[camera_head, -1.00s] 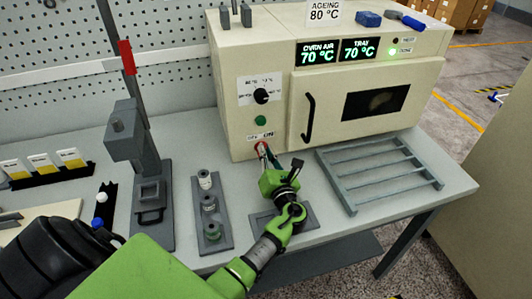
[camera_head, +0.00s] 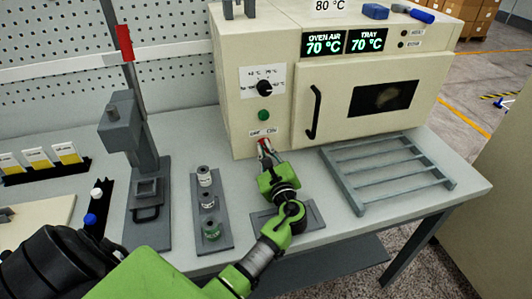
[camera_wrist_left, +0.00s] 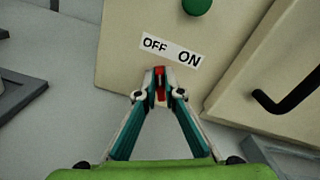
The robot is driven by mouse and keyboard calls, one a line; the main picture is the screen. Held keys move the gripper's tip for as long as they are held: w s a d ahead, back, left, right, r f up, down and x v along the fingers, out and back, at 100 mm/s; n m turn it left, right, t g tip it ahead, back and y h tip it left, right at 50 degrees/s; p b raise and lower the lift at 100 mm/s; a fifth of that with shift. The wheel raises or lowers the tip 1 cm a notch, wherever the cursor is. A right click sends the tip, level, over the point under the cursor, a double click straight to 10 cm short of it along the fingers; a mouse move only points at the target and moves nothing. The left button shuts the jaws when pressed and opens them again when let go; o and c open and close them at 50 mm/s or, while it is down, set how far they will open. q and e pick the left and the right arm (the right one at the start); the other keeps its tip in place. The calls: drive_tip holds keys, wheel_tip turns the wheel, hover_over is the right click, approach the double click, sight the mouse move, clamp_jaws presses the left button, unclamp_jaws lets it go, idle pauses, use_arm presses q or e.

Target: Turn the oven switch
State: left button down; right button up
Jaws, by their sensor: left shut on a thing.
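The oven (camera_head: 226,110) stands at the back of the bench. Its small red switch (camera_wrist_left: 161,84) sits under the OFF/ON label (camera_wrist_left: 171,50) on the lower left of the front. The switch also shows in the head view (camera_head: 265,143), partly covered by the fingers. My left gripper (camera_wrist_left: 160,92) is shut on the red switch, with one finger on each side. It also shows in the head view (camera_head: 266,152), reaching up to the oven front. In the wrist view the switch lies below the OFF end of the tilted label. My right gripper is out of view.
A black knob (camera_head: 265,88) and a green button (camera_head: 264,116) sit above the switch. A grey rack (camera_head: 385,172) lies to the right, and a holder with spindles (camera_head: 208,205) to the left. A grey press (camera_head: 130,140) stands further left.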

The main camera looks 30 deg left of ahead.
use_arm(q)
drive_tip(key=shift+s+f+n+b, duration=0.15)
drive_tip(key=shift+n+b, duration=0.35)
drive_tip(key=shift+n, duration=0.4)
drive_tip(key=c, duration=2.2)
unclamp_jaws()
drive_tip(key=shift+o, duration=0.2)
drive_tip(key=v, duration=1.2)
